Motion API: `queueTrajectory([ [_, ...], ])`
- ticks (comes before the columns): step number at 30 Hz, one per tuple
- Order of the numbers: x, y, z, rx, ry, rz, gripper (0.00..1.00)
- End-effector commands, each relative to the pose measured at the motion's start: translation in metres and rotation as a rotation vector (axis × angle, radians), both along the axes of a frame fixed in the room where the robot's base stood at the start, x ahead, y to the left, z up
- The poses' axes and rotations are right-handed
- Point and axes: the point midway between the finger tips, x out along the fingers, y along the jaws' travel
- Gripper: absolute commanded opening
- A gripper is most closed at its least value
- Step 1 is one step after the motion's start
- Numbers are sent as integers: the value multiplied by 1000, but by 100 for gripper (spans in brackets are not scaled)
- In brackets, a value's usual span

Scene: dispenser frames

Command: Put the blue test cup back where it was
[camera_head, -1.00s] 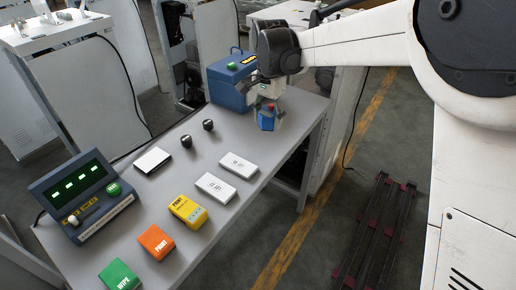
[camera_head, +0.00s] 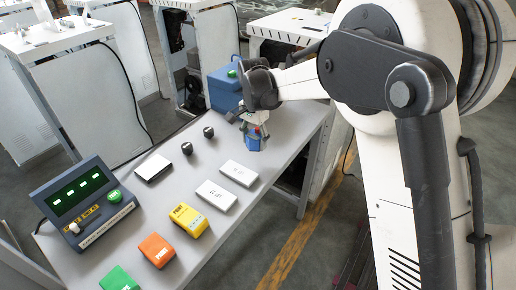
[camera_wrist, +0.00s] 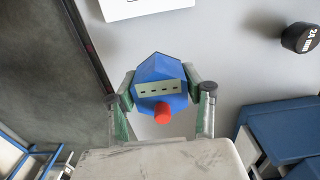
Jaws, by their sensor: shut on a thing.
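The blue test cup (camera_head: 253,143) is a small faceted blue body at the far right part of the grey table. In the wrist view the cup (camera_wrist: 158,66) shows a pale panel with dark marks and a red knob on its near side. My gripper (camera_head: 256,132) is above the cup and shut on it, with a finger on each side; the fingers also show in the wrist view (camera_wrist: 161,88). The cup looks roughly upright. I cannot tell whether its base touches the table, as the underside is hidden.
A blue box with a green button (camera_head: 224,92) stands behind the gripper. Two black knobs (camera_head: 208,132), white blocks (camera_head: 238,173), a white-topped plate (camera_head: 153,167), coloured blocks (camera_head: 188,220) and a display console (camera_head: 84,204) are on the table (camera_head: 120,245).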

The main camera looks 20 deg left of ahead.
Motion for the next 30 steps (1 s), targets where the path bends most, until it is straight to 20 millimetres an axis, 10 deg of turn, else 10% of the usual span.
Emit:
queueTrajectory([
  [29, 14, -8, -54, 0, 0, 1, 8],
  [30, 14, -8, -53, 0, 0, 1, 49],
])
